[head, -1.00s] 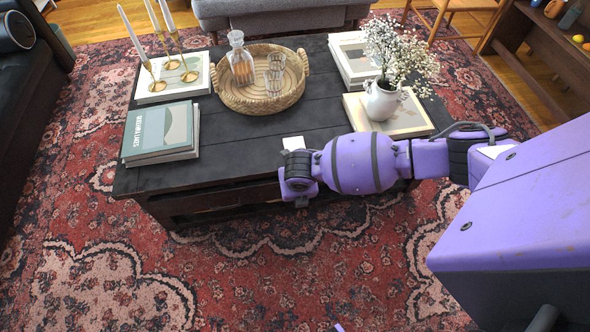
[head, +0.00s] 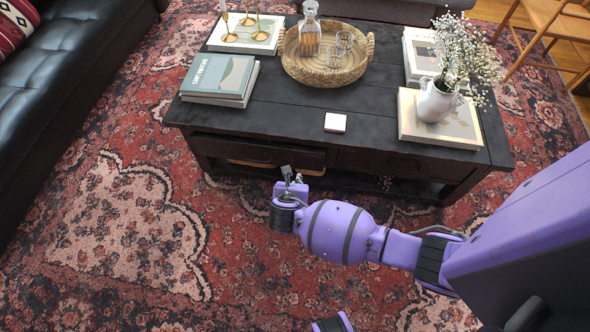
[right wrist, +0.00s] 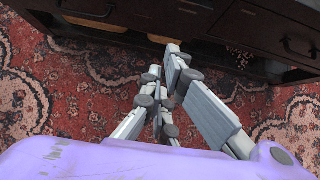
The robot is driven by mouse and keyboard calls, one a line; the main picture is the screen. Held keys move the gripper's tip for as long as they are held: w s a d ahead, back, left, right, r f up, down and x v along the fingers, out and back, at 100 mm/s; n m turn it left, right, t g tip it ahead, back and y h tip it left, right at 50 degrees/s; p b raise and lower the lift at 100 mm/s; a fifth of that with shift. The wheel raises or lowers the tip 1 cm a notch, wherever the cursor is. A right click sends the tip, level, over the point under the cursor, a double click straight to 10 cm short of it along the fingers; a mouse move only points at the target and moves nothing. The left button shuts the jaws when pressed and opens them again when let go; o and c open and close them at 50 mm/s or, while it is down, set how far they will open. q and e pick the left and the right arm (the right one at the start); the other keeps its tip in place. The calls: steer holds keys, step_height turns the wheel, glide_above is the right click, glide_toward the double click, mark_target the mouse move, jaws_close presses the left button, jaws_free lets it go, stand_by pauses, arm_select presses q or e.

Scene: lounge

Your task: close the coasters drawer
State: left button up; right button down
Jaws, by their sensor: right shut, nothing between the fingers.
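The dark wooden coffee table (head: 380,145) has two drawer fronts along its near side. The left drawer front (head: 258,152) stands near my right gripper and also shows in the right wrist view (right wrist: 90,12); the right drawer front (head: 385,164) is beside it. No label shows which drawer holds coasters, and I cannot tell how far either stands out. My right gripper (head: 288,172) is shut and empty, low in front of the left drawer's right part. Its fingers (right wrist: 165,65) point toward the table; I cannot tell whether they touch it. My left gripper is out of view.
A small white square (head: 335,122) lies near the table's front edge. Books (head: 218,76), a woven tray (head: 327,70) and a flower vase (head: 436,100) stand on top. A light brown object (head: 250,164) shows under the drawer. A black sofa (head: 60,90) is left; rug is clear in front.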

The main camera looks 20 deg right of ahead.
arm_select(q)
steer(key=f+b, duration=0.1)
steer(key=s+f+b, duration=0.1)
steer(key=b, duration=0.1)
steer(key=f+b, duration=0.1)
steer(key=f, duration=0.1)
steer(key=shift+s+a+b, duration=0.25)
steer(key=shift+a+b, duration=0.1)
arm_select(e)
steer(key=w+d+f, duration=0.6)
steer(key=w+d, duration=0.1)
steer(key=w, duration=0.3)
steer(key=shift+f, duration=0.2)
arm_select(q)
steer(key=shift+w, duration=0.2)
arm_select(e)
steer(key=shift+w, duration=0.1)
